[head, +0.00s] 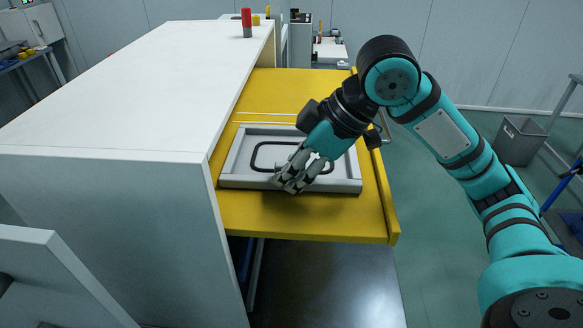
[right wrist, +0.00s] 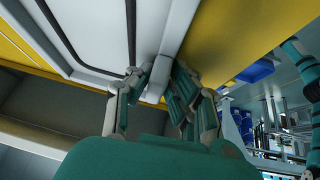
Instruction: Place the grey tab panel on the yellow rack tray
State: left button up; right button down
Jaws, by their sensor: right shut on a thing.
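The grey tab panel (head: 238,171) is a shallow light-grey frame with a black rounded outline on its face. It lies flat over the yellow rack tray (head: 300,218), in its middle part; I cannot tell whether its whole underside touches the tray. My right gripper (head: 291,181) is shut on the panel's near rim and hides part of it. In the right wrist view the fingers (right wrist: 160,82) stand on both sides of the grey rim of the panel (right wrist: 95,28), with the yellow tray (right wrist: 235,35) behind. My left gripper is not in view.
A large white cabinet (head: 130,95) stands along the tray's left side, with a red cylinder (head: 247,22) on top at the far end. The tray has a raised yellow lip (head: 378,200) on the right. A grey bin (head: 519,141) stands on the floor at right.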

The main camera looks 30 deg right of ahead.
jog(key=c, duration=1.2)
grip_release()
jog(key=shift+c, duration=0.2)
jog(key=v, duration=1.2)
